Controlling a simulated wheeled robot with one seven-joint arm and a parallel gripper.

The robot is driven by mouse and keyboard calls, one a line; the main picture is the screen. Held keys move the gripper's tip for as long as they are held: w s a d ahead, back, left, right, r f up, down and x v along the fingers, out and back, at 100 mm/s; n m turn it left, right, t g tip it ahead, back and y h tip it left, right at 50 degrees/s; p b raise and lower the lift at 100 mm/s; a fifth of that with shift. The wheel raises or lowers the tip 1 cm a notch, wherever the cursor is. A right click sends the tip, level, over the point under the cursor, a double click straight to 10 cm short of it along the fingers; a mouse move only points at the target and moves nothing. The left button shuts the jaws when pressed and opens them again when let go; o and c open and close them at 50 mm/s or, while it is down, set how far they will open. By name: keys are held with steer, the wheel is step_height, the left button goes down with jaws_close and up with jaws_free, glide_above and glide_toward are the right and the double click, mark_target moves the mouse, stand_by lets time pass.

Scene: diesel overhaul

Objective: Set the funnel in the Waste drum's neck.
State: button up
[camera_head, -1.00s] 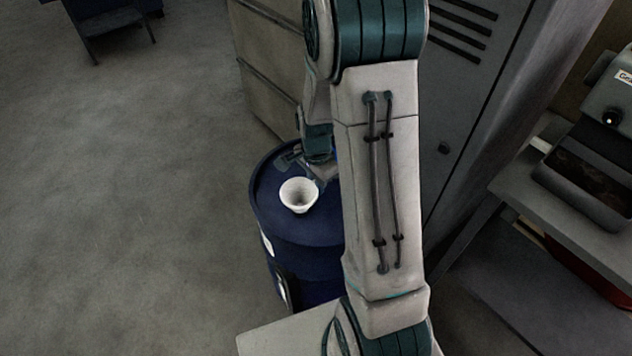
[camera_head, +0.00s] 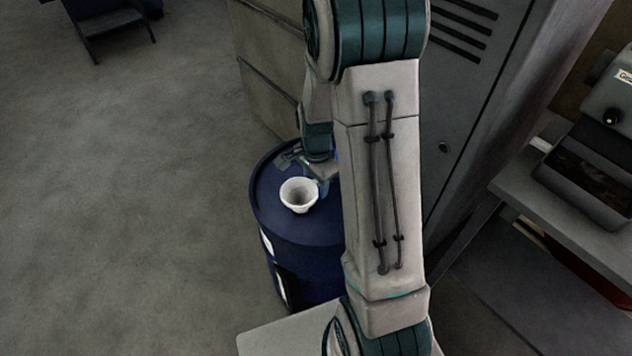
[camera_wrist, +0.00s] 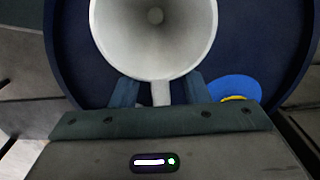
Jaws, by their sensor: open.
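The white funnel (camera_head: 299,195) stands mouth up on top of the blue drum (camera_head: 290,235). It looks upright, and its spout and the drum's neck are hidden beneath it. In the wrist view the funnel (camera_wrist: 155,60) fills the top middle, with a small pale tab reaching toward me. My gripper (camera_wrist: 158,90) is open, with one finger on each side of that tab. I cannot tell whether either finger touches it. In the head view my gripper (camera_head: 321,184) is beside the funnel's right rim, partly hidden by my arm.
A blue disc with a yellow mark (camera_wrist: 236,90) lies on the drum top, right of my fingers. A grey locker (camera_head: 460,110) stands close behind and right of the drum. A bench (camera_head: 570,215) is at the right. Open floor lies left.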

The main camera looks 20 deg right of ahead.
step_height(320, 180, up, 14)
steer(key=p, duration=0.2)
steer(key=shift+f, duration=0.25)
